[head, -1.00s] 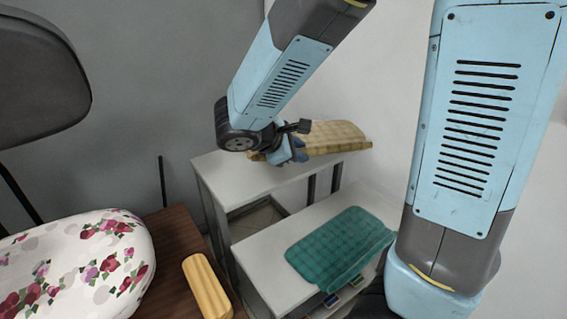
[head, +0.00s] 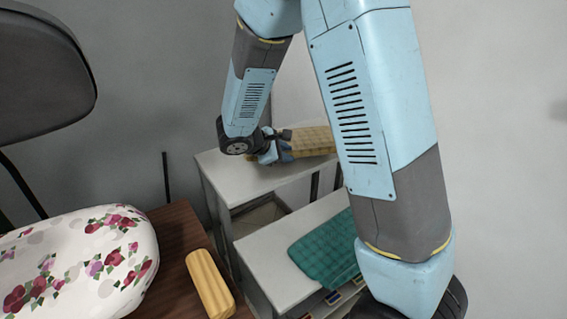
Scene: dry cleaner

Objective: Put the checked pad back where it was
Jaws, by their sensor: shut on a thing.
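A tan checked pad (head: 316,141) is at the upper shelf of the white stand (head: 240,178). My gripper (head: 281,149) is shut on its left end. My arm hides the pad's right part, and I cannot tell whether it rests on the shelf or is held just above it. A teal checked pad (head: 325,252) lies on the lower shelf, apart from the gripper, its right part hidden behind my arm.
A flowered ironing board (head: 75,262) is at the left, with a dark seat-like shape (head: 40,75) above it. A yellow ridged block (head: 209,284) lies on a brown wooden surface (head: 180,240). The upper shelf's left part is bare. Small coloured items sit below the teal pad.

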